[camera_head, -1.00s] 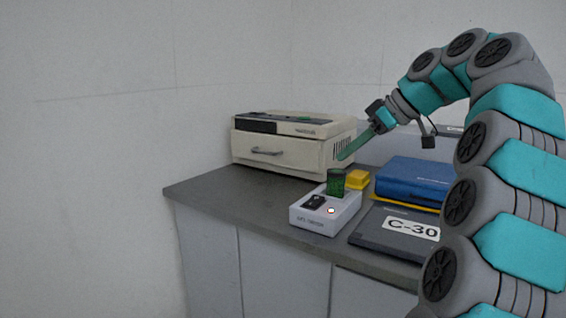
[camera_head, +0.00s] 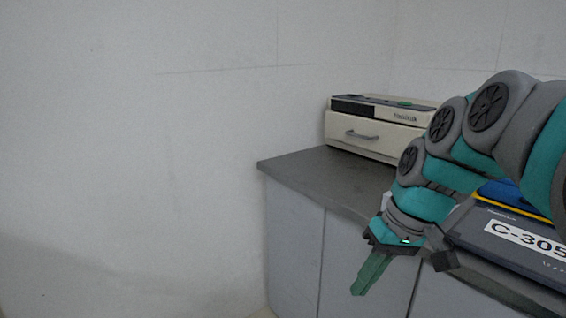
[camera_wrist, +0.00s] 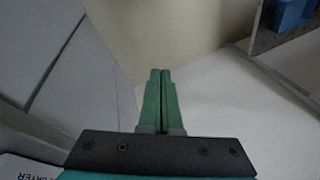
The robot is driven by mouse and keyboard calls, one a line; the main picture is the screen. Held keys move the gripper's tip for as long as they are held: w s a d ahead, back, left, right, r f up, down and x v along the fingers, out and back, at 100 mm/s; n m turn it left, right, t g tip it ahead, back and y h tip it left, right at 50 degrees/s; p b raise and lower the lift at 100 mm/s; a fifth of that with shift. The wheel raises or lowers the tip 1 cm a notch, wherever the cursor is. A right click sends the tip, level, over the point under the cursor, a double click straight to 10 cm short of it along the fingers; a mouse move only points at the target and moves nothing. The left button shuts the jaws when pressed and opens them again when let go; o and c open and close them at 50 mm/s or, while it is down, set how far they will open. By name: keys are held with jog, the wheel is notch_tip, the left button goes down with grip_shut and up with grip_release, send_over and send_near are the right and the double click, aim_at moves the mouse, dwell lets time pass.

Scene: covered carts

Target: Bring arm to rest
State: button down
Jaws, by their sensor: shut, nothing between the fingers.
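My gripper (camera_head: 358,290) hangs at the end of my bent arm and points down and to the left in the head view. It is in front of the cabinet, below the counter's front edge. Its two green fingers are together with nothing between them. The wrist view also shows the fingers (camera_wrist: 160,75) side by side and touching, over a pale floor. My arm hides part of the counter behind it.
The grey counter (camera_head: 300,165) tops a pale cabinet (camera_head: 295,235). A cream machine with a drawer (camera_head: 370,135) stands at the back. A dark case marked C-305 (camera_head: 490,240) and a blue item (camera_head: 505,195) lie at right. The left side is open before a bare wall.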

jog(key=s+d+f+m+g+h, duration=0.1)
jog(key=s+f+m+g+h, duration=0.1)
jog(key=s+f, duration=1.3)
jog(key=s+h, duration=0.1)
jog(key=s, duration=0.3)
jog(key=shift+s+d+f+m+g+h, duration=0.25)
jog(key=shift+d+f+m+g+h, duration=0.05)
jog(key=shift+m+h, duration=0.1)
jog(key=shift+d, duration=0.15)
